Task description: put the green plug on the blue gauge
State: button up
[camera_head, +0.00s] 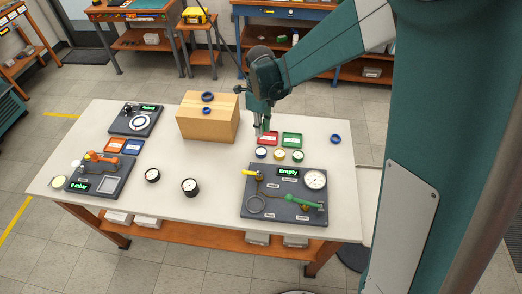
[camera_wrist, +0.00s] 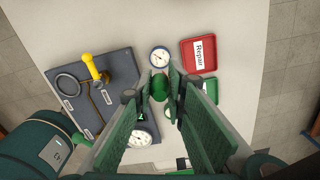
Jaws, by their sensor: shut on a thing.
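My gripper (camera_head: 264,130) is above the right half of the white table, just behind the small gauges. In the wrist view, my gripper (camera_wrist: 160,86) is shut on the green plug (camera_wrist: 159,89), a small rounded green piece between the fingertips. The plug is too small to make out in the head view. The blue gauge (camera_head: 261,153) has a white face and blue rim and stands at the left of a row of three. In the wrist view the blue gauge (camera_wrist: 159,57) lies uncovered just beyond the fingertips, apart from the plug.
The yellow gauge (camera_head: 279,155) and green gauge (camera_head: 298,156) stand to its right. Red (camera_head: 268,138) and green (camera_head: 292,140) trays lie behind. Two black gauges sit on the clear middle.

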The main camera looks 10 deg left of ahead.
dwell(0.3)
send_over(261, 150)
jog(key=shift+s+f, duration=0.1)
jog(key=shift+f, duration=2.8)
jog(key=shift+f, duration=2.1)
jog(key=shift+f, duration=0.1)
jog(key=o, duration=0.9)
